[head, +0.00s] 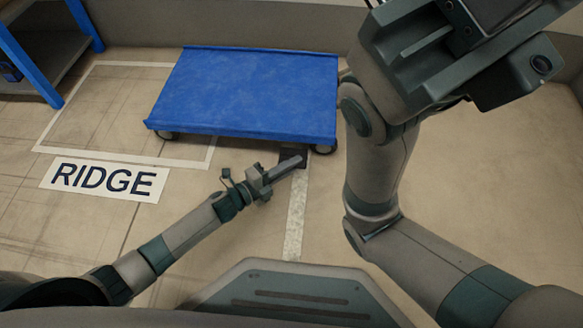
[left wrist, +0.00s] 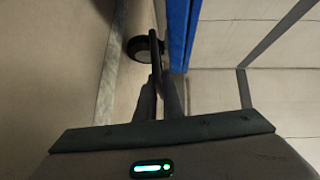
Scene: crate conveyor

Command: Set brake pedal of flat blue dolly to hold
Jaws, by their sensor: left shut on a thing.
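The flat blue dolly (head: 250,90) stands on the floor at the upper middle of the head view. Its blue edge (left wrist: 183,35) and a dark wheel (left wrist: 142,48) show in the left wrist view. My left gripper (head: 298,161) is low at the dolly's near right corner. Its fingers (left wrist: 160,97) are shut on a thin dark bar, the brake pedal (left wrist: 155,52), beside the wheel. The fingers hide part of the pedal, and its exact tilt is hard to tell. My right gripper (head: 440,50) is raised at the upper right, its fingertips not clearly shown.
A floor sign reading RIDGE (head: 105,179) lies left of my left arm. White lines (head: 140,157) mark a floor area partly under the dolly. A blue-framed rack (head: 35,60) stands at the upper left. The floor at the right is clear.

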